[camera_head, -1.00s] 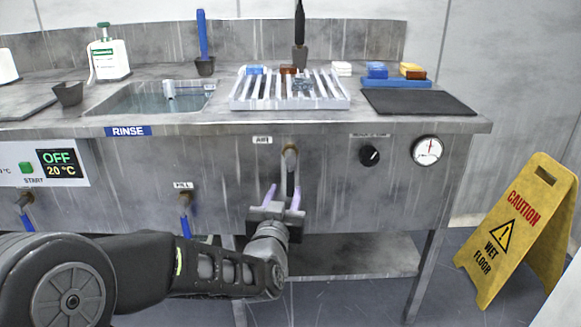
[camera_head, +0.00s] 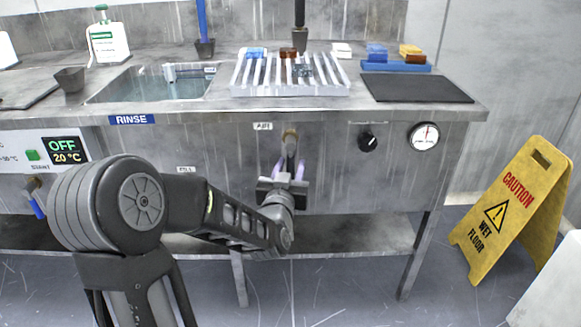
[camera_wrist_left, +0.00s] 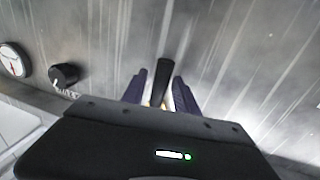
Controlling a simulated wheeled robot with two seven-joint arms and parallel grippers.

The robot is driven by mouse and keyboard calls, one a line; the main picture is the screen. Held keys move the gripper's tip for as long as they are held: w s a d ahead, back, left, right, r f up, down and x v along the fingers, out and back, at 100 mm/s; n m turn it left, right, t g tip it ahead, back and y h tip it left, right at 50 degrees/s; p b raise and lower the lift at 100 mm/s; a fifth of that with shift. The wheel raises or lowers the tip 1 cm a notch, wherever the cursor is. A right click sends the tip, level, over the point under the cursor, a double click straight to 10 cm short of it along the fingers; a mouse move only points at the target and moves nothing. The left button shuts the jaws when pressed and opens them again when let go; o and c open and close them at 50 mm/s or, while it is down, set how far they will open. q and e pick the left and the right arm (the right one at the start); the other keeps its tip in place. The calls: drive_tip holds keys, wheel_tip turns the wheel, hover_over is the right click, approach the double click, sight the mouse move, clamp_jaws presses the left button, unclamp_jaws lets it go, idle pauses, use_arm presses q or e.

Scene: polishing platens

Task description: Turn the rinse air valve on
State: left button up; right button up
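The air valve under the AIR label (camera_head: 263,126) has a brass-coloured body (camera_head: 290,136) on the front panel of the steel bench. Its dark handle hangs down from it, and it also shows in the left wrist view as a dark handle (camera_wrist_left: 163,76). My left gripper (camera_head: 290,168) is just below the valve body, its purple fingers pointing up. In the wrist view the handle stands between the two fingers (camera_wrist_left: 159,92), with a gap showing on the sides. The gripper is open; contact with the handle is not visible. My right gripper is not in view.
A black knob (camera_head: 367,143) and a round gauge (camera_head: 424,136) are on the panel to the right. The FILL valve is mostly hidden behind my left arm. A slotted rack (camera_head: 290,90) sits above on the bench. A yellow wet-floor sign (camera_head: 510,212) stands at right.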

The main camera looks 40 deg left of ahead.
use_arm(q)
clamp_jaws()
idle(1.2)
